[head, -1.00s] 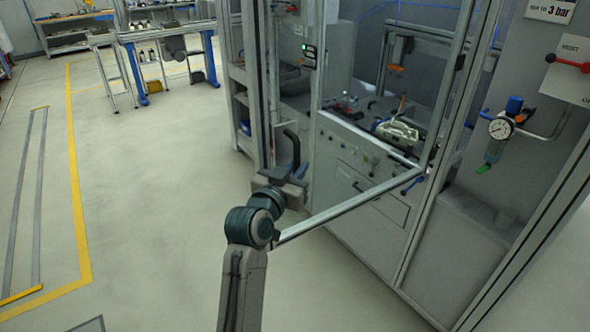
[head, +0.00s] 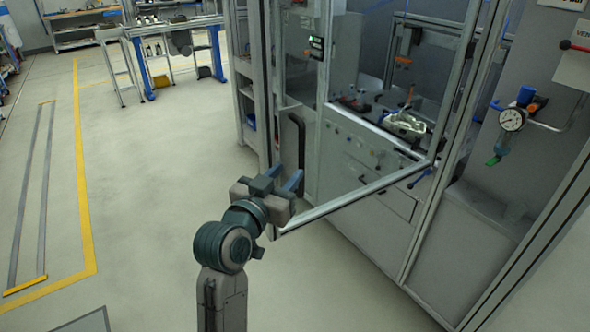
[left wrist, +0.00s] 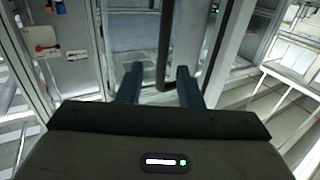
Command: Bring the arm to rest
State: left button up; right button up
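My left gripper (head: 278,178) is in the lower middle of the head view, with its two blue fingers apart and nothing between them. A black, upright door handle (head: 297,138) stands just beyond the fingertips in the head view. In the left wrist view the fingers of my left gripper (left wrist: 159,82) are also apart. The dark handle (left wrist: 166,45) shows in the gap between them, farther off; no contact shows. My right gripper is in neither view.
A glazed door with a metal frame (head: 355,195) stands at the machine cell, close to my left gripper. A pressure gauge (head: 512,119) is on the cell at right. Open floor (head: 150,200) lies to the left. A workbench (head: 165,28) stands at the back.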

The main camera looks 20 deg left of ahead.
pick_arm(q)
jog(key=shift+v, duration=1)
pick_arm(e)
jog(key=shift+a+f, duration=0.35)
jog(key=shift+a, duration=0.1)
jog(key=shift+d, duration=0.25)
